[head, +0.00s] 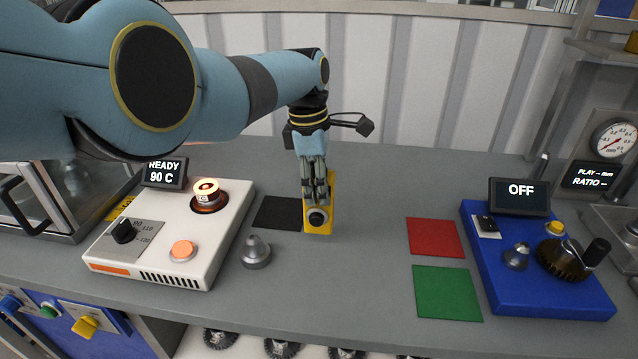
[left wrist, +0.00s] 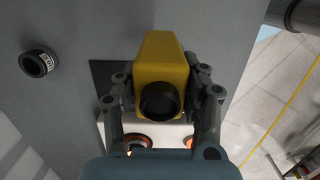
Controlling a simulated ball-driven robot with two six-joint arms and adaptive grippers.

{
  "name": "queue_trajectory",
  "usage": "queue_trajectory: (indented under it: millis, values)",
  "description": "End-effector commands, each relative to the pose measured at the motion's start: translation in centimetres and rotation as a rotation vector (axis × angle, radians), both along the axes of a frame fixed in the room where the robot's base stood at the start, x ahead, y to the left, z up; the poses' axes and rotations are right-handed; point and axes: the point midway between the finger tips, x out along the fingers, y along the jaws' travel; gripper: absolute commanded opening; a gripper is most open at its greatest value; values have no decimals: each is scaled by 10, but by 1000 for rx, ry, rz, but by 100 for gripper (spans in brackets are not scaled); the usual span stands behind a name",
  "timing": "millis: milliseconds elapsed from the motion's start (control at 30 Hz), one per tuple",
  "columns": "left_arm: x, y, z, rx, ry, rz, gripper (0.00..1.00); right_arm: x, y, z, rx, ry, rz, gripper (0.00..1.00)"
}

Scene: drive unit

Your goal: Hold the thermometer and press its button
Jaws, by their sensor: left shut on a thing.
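The thermometer is a yellow block-shaped device (head: 325,226) with a round black end, over the grey bench near the black mat. My left gripper (head: 316,197) comes down on it from above and is shut on it. In the left wrist view the thermometer's yellow body (left wrist: 160,62) sits between the two fingers (left wrist: 164,90), with the black round end towards the camera. I cannot make out its button. I cannot tell whether it touches the bench. My right gripper is not in view.
A white heater (head: 168,232) with a glowing ring and a "READY 90 C" display (head: 164,173) stands left. A metal cone (head: 256,252) stands nearby. Red (head: 435,238) and green (head: 447,293) mats and a blue unit (head: 540,285) reading OFF are at right.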

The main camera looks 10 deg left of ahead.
Motion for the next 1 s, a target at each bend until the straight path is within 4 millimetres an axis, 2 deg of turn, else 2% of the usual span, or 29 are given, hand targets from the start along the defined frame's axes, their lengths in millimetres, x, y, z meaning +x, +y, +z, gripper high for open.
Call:
queue_trajectory:
  millis: [1000]
  values:
    - [1, 0, -54, 0, -2, 0, 7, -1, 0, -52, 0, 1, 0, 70]
